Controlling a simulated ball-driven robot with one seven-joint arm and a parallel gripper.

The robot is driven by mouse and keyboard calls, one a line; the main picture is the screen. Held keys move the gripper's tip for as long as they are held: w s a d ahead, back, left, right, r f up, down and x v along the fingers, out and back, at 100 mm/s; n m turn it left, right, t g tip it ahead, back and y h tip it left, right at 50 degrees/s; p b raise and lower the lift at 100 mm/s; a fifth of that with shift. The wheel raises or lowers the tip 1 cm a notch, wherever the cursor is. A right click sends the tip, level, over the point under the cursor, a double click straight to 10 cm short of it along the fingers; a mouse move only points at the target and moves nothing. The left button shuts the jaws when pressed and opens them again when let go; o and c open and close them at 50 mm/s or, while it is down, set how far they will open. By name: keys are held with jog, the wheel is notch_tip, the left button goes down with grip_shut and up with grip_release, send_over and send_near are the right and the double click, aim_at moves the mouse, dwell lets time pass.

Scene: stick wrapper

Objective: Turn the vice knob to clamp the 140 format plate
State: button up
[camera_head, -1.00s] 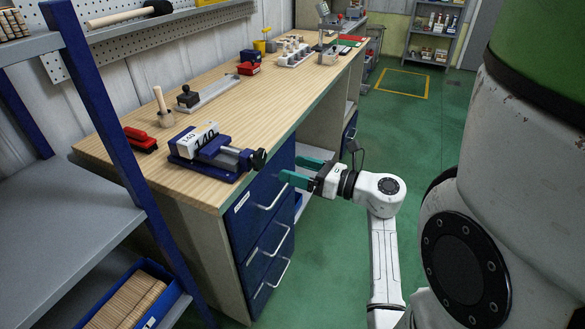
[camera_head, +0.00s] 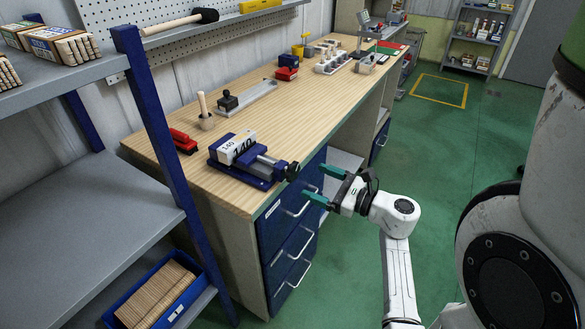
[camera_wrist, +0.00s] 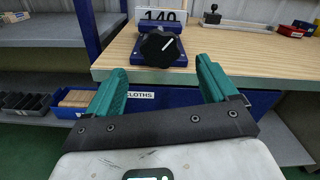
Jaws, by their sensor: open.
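The blue vice (camera_head: 250,165) stands near the front edge of the wooden workbench. The white plate marked 140 (camera_head: 237,147) sits upright in the vice, and its top also shows in the wrist view (camera_wrist: 160,15). The black vice knob (camera_head: 292,171) points toward the bench's front edge. In the wrist view the lobed knob (camera_wrist: 161,47) with a white line on it faces me, centred ahead between the fingers. My gripper (camera_head: 317,184) is open, with green fingers apart and nothing between them. It is in front of the bench edge, short of the knob and not touching it.
Blue drawers with metal handles (camera_head: 295,212) lie under the bench edge, close to my gripper. A red stamp-like tool (camera_head: 183,141) and a wooden-handled piece (camera_head: 205,112) stand behind the vice. A grey shelf (camera_head: 100,205) is at the left.

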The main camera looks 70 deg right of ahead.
aim_at(295, 173)
jog(key=p+x, duration=0.1)
jog(key=x, duration=0.7)
jog(key=shift+w+p, duration=0.25)
jog(key=shift+p, duration=0.05)
jog(key=shift+c, duration=0.2)
jog(key=c, duration=1)
jog(key=m+p, duration=0.1)
jog(key=m, duration=0.1)
jog(key=shift+r+m, duration=0.1)
jog(key=shift+m, duration=1.3)
jog(key=o, duration=1)
jog(key=shift+o, duration=0.2)
jog(key=shift+s, duration=0.15)
